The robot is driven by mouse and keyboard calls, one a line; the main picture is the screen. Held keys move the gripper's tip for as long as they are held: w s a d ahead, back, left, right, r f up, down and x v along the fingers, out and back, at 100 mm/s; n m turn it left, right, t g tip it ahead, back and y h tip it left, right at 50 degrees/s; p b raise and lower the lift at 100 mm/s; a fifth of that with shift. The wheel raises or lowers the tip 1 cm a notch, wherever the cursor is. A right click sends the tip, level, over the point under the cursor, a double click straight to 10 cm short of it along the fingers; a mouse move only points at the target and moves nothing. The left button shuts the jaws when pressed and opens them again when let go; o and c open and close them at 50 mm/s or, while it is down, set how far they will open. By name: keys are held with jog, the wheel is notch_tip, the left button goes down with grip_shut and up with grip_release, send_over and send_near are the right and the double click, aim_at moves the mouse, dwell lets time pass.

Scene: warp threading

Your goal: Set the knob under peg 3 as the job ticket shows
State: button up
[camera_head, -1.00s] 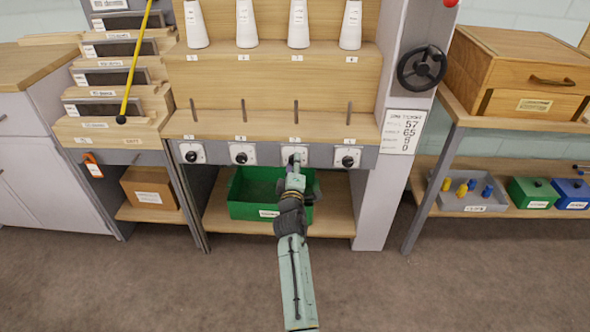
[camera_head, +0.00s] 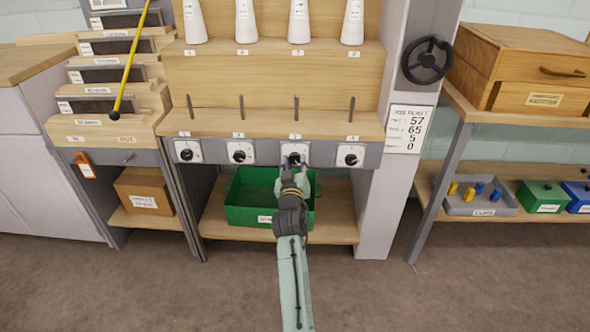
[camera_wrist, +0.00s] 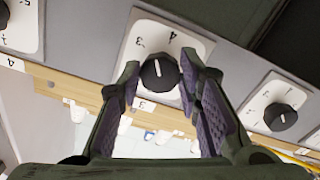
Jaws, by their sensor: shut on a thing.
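The knob (camera_wrist: 157,78) under peg 3 is black and round, with a white pointer line, on a white dial plate (camera_wrist: 140,28). In the wrist view its picture is upside down; the marks 3 and 4 show, and the line points up between them. My gripper (camera_wrist: 160,82) has one finger on each side of this knob and is shut on it. In the head view my gripper (camera_head: 291,165) covers most of that knob. The job ticket (camera_head: 403,130) hangs on the right post and seems to read 57, 65, 5, 0; its row names are too small to read.
Other knobs stand beside it, at left (camera_head: 239,153) and right (camera_head: 350,156). A green bin (camera_head: 250,200) sits on the shelf below. Thin upright pegs (camera_head: 296,107) rise above the knob panel. A black handwheel (camera_head: 427,59) is on the right post.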

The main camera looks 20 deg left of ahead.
jog(key=m+b, duration=0.2)
jog(key=m, duration=0.2)
jog(key=shift+a+f+m, duration=0.1)
jog(key=shift+f+m, duration=0.05)
jog(key=shift+m, duration=0.15)
jog(key=m+b, duration=0.2)
jog(key=m, duration=0.2)
jog(key=shift+m+b, duration=0.3)
jog(key=m+b, duration=0.2)
jog(key=m, duration=0.2)
jog(key=shift+a+m, duration=0.1)
jog(key=shift+m, duration=0.2)
jog(key=m, duration=0.2)
jog(key=m+b, duration=0.1)
jog(key=m, duration=0.1)
jog(key=shift+s+r+m, duration=0.1)
jog(key=shift+r+m, duration=0.1)
jog(key=shift+m, duration=0.1)
jog(key=o, duration=1.1)
jog(key=shift+o, duration=0.2)
jog(key=shift+r, duration=0.1)
